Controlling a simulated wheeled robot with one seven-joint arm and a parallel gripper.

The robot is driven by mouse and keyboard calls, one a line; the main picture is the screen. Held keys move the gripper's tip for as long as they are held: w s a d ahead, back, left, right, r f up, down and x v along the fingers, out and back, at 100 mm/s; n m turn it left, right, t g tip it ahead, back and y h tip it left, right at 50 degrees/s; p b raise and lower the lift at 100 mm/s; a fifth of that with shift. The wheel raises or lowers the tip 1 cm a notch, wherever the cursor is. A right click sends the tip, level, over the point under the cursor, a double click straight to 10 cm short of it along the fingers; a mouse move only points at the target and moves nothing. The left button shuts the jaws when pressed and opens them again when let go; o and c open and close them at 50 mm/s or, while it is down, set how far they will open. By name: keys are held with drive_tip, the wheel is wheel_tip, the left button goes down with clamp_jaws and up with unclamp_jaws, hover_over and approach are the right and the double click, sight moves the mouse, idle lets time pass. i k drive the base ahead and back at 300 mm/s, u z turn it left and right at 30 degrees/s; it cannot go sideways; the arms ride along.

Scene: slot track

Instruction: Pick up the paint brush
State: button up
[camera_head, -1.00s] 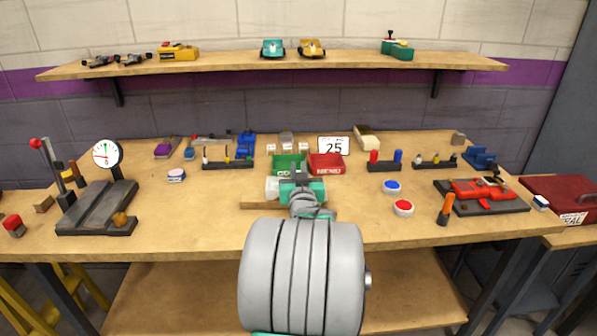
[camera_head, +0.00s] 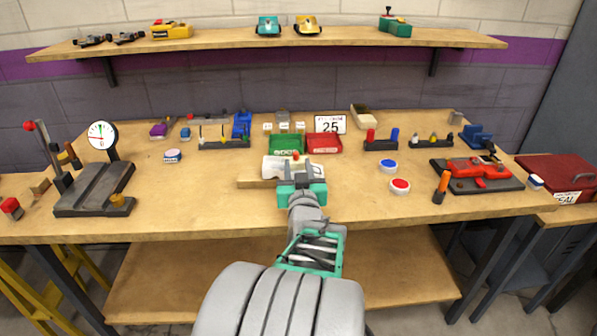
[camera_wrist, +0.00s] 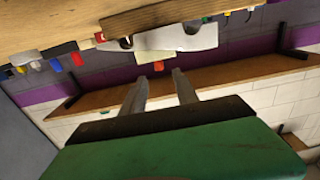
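I cannot pick out the paint brush for certain. Small upright tools stand in a black rack (camera_head: 223,143) at the back left of the bench and in another black rack (camera_head: 430,140) at the back right; they are too small to tell apart. My gripper (camera_head: 297,166) is over the middle of the bench, in front of the green and red bins and apart from both racks. In the wrist view its two fingers (camera_wrist: 155,76) are spread with nothing between them. A cream-white shaped piece (camera_head: 277,166) lies just beyond the gripper, partly hidden by it; it also shows in the wrist view (camera_wrist: 170,40).
A green bin (camera_head: 287,146) and red bin (camera_head: 323,145) stand behind the gripper. Blue (camera_head: 388,167) and red (camera_head: 400,186) buttons, an orange-handled tool (camera_head: 442,185) and a red car on a stand (camera_head: 478,170) are right. A dial gauge stand (camera_head: 102,136) is left.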

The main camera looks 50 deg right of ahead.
sight(446, 175)
drive_tip(key=z, duration=2.9)
